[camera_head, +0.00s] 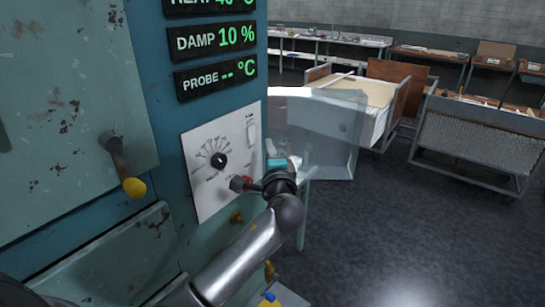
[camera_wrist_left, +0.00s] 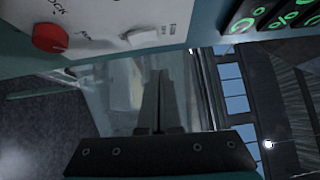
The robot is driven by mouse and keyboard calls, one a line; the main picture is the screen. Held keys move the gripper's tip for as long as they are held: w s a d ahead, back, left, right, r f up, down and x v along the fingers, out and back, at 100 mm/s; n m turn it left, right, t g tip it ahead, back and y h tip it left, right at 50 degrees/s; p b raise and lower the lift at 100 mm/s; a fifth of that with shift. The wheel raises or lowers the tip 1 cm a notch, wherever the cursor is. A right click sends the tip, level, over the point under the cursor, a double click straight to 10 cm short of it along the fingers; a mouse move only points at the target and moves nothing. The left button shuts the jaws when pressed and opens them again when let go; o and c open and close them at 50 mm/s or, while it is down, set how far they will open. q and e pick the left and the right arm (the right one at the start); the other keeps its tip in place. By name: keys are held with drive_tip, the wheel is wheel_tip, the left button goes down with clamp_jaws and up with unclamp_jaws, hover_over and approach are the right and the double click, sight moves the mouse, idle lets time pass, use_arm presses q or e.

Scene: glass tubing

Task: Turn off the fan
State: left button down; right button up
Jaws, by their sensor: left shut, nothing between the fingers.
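A white control panel (camera_head: 210,185) on the blue machine carries a black-centred dial (camera_head: 219,161), a red knob (camera_head: 237,183) and a pale rocker switch (camera_head: 251,133) at its upper right. In the left wrist view, the red knob (camera_wrist_left: 49,38) and the white switch (camera_wrist_left: 152,34) show at the top, with small lettering between them that I cannot read fully. Which way the switch is set is unclear. My left gripper (camera_head: 252,187) is beside the red knob, below the switch. Its fingers (camera_wrist_left: 160,78) are together and empty. Contact with the panel cannot be told. My right gripper is out of view.
Lit displays (camera_head: 215,40) are above the panel. A lever with a yellow tip (camera_head: 134,187) sticks out at left. A translucent pane or cabinet (camera_head: 325,130) stands just behind my gripper. Carts (camera_head: 480,140) and benches are farther back; the floor at right is clear.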

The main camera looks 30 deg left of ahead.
use_arm(q)
drive_tip(key=shift+r+v, duration=0.15)
drive_tip(key=shift+v, duration=0.8)
drive_tip(key=shift+r+v, duration=0.1)
drive_tip(key=shift+v, duration=0.85)
drive_tip(key=shift+d, duration=0.1)
